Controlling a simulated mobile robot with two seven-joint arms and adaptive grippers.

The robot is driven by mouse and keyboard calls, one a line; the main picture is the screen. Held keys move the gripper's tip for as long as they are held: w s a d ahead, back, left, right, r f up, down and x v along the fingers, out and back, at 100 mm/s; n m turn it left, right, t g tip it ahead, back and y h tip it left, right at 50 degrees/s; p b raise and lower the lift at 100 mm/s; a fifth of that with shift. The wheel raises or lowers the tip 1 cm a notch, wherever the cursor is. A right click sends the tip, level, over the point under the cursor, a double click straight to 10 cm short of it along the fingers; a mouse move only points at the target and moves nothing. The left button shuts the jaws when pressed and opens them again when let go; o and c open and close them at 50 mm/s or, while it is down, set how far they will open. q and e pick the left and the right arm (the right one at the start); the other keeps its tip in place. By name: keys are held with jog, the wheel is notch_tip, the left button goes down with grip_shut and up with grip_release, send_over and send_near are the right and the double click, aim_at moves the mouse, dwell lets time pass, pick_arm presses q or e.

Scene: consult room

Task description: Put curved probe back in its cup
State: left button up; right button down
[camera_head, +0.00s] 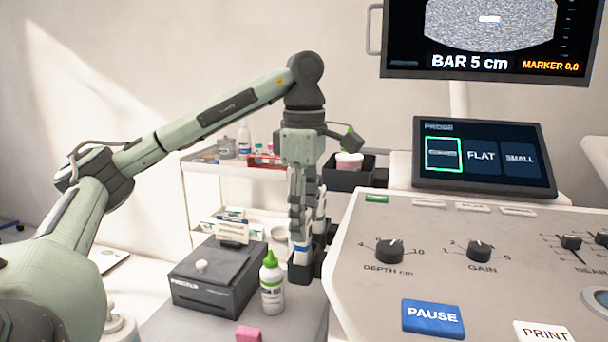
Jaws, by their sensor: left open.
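My left arm comes in from the left, and its gripper (300,228) points straight down beside the console's left edge. The gripper is open, seen nearly edge-on, so the gap between its fingers is hard to make out. Dark probe cups (302,268) are fixed to the console's left side, just below and behind the fingers. White probe parts, one with a blue band (301,247), show at these cups, partly hidden by the fingers. I cannot tell which one is the curved probe, or whether the fingers touch it. My right gripper is out of view.
A green-capped bottle (272,283) stands close left of the cups, beside a dark printer (213,278). A pink block (249,334) lies in front. The console (440,217) fills the right.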

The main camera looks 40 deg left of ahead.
pick_arm(q)
jog(key=shift+s+r, duration=0.1)
jog(key=shift+r, duration=4.4)
